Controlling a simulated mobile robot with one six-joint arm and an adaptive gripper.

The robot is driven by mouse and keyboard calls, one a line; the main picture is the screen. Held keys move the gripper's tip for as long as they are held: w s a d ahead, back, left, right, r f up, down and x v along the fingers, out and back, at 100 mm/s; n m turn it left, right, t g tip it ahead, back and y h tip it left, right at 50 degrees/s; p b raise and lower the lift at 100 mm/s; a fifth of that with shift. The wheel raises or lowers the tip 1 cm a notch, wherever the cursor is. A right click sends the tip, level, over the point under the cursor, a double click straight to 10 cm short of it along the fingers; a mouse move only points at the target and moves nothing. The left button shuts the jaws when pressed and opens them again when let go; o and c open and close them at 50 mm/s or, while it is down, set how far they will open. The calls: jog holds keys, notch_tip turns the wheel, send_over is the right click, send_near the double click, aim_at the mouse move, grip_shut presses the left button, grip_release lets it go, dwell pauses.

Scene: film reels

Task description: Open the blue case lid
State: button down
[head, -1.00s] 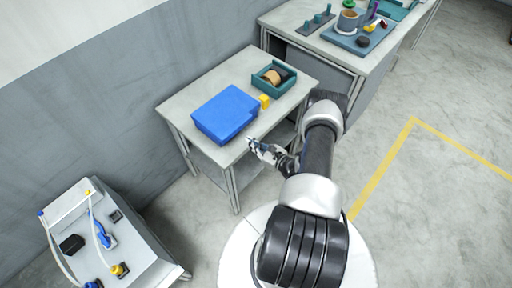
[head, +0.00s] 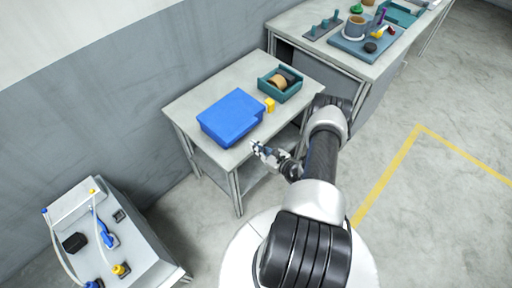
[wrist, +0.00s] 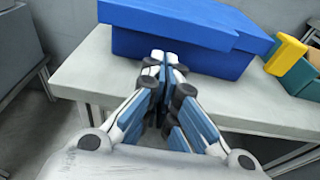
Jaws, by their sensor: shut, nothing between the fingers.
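The blue case (head: 231,117) lies on the small grey table with its lid (head: 230,108) down. It also shows in the wrist view (wrist: 190,47), where the lid (wrist: 185,20) overhangs the body as a rim. My gripper (head: 257,147) is at the table's front edge, close in front of the case. In the wrist view my gripper (wrist: 164,62) is shut and empty, its fingertips pointing at the front face of the case under the lid's edge. I cannot tell whether the tips touch the case.
A yellow block (head: 269,104) stands right of the case, near a teal tray (head: 281,83) holding reels. The small table (head: 186,103) has bare room left of the case. A bench (head: 350,63) with tools is at the back right, a grey cart (head: 103,235) at lower left.

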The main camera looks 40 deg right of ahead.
dwell(0.4)
jog(key=shift+r+b+x, duration=0.2)
jog(key=shift+b+x, duration=0.2)
jog(key=shift+x, duration=0.65)
jog(key=shift+r+b+x, duration=0.2)
jog(key=shift+b+x, duration=0.15)
jog(key=shift+x, duration=0.65)
jog(key=shift+w, duration=0.1)
jog(key=shift+s, duration=0.2)
notch_tip(320, 180, up, 6)
jog(key=w+p, duration=0.1)
jog(key=p, duration=0.2)
jog(key=shift+w, duration=0.3)
jog(key=shift+r, duration=0.2)
